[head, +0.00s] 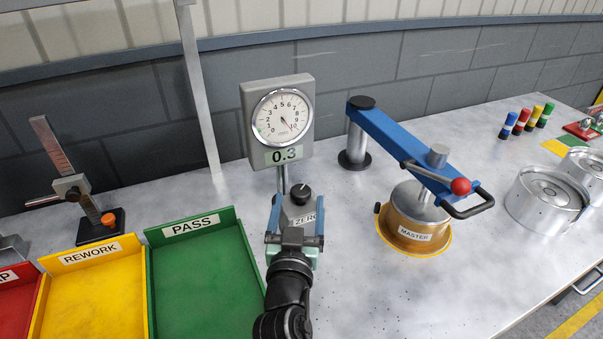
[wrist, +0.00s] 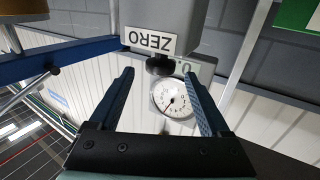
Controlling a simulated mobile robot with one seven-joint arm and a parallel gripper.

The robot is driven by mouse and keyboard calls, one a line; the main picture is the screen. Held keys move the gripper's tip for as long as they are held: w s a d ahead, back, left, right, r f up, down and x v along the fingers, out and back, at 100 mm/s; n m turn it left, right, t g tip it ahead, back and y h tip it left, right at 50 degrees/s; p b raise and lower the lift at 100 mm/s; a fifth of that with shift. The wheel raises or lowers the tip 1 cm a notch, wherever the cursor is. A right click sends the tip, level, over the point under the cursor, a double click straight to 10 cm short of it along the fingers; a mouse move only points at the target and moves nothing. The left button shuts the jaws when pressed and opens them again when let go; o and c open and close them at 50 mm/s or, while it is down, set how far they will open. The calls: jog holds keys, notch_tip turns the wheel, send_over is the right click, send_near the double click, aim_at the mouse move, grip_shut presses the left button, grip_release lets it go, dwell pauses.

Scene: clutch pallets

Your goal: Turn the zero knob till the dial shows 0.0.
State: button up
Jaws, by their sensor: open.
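The dial gauge (head: 281,118) stands upright on the bench, with a round white face and a digital readout (head: 284,155) showing 0.3. Below it is the grey box with the ZERO label (head: 304,219) and a black zero knob (head: 301,191) on top. My gripper (head: 297,212) is open over the box, its blue fingers to either side. In the wrist view, which is upside down, the knob (wrist: 160,66) appears between the fingertips, past the ZERO label (wrist: 151,40). The dial face (wrist: 172,98) shows there too. I cannot tell whether the fingers touch the knob.
A blue clamp arm (head: 405,145) with a red ball handle and a brass MASTER piece (head: 412,231) stand to the right. Green PASS (head: 205,277) and yellow REWORK (head: 98,292) trays lie to the left. Bare bench shows between the box and the MASTER piece.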

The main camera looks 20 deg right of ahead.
jog(key=p+x, duration=0.1)
jog(key=x, duration=0.6)
jog(key=shift+w+d, duration=0.1)
jog(key=shift+w, duration=0.1)
jog(key=shift+r+p, duration=0.1)
jog(key=shift+p, duration=0.25)
grip_shut()
